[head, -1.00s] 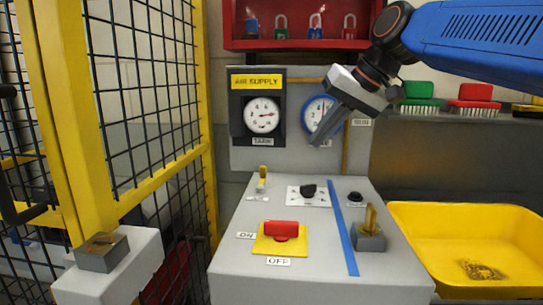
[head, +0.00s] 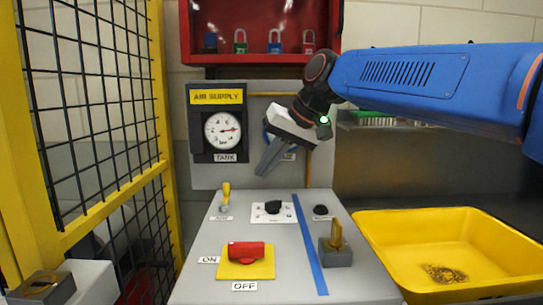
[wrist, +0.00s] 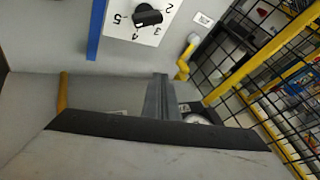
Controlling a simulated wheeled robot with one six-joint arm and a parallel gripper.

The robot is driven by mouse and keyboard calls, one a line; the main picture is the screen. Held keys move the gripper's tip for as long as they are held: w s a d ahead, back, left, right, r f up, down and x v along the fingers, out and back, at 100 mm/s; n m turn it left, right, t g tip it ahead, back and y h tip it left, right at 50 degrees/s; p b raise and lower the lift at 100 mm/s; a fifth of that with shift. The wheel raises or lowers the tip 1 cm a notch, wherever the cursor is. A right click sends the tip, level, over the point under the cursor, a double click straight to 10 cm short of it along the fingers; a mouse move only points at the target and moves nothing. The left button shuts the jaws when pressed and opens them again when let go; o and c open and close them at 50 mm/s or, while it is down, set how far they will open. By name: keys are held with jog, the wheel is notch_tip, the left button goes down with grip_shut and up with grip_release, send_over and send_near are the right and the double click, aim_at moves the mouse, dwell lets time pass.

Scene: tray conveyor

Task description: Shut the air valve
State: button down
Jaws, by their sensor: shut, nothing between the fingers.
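The air valve is a small yellow lever (head: 226,193) on a grey base at the back left of the grey console top, with a label reading AIR in front of it. In the head view the lever stands up, leaning slightly. In the wrist view the yellow lever (wrist: 183,70) shows right of the fingers, apart from them. My gripper (head: 263,172) points down and left above the console's back edge, to the right of the lever and higher. Its fingers are together and empty; they also show in the wrist view (wrist: 161,80).
The console has a black knob (head: 273,207), a red switch (head: 246,250) and a brass key-like piece (head: 336,238). The tank gauge (head: 223,130) is behind the lever. Yellow-framed mesh fencing (head: 108,205) stands left, a yellow bin (head: 436,225) right.

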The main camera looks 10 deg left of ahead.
aim_at(225, 196)
jog(key=x, duration=0.3)
jog(key=shift+f, duration=0.15)
jog(key=shift+s+a+f, duration=0.15)
jog(key=shift+a, duration=0.4)
jog(key=shift+s+a+f, duration=0.1)
jog(key=shift+s+a, duration=0.1)
jog(key=shift+a, duration=0.35)
jog(key=shift+s+a, duration=0.15)
jog(key=shift+a, duration=0.35)
jog(key=shift+s+a, duration=0.2)
jog(key=shift+a, duration=0.25)
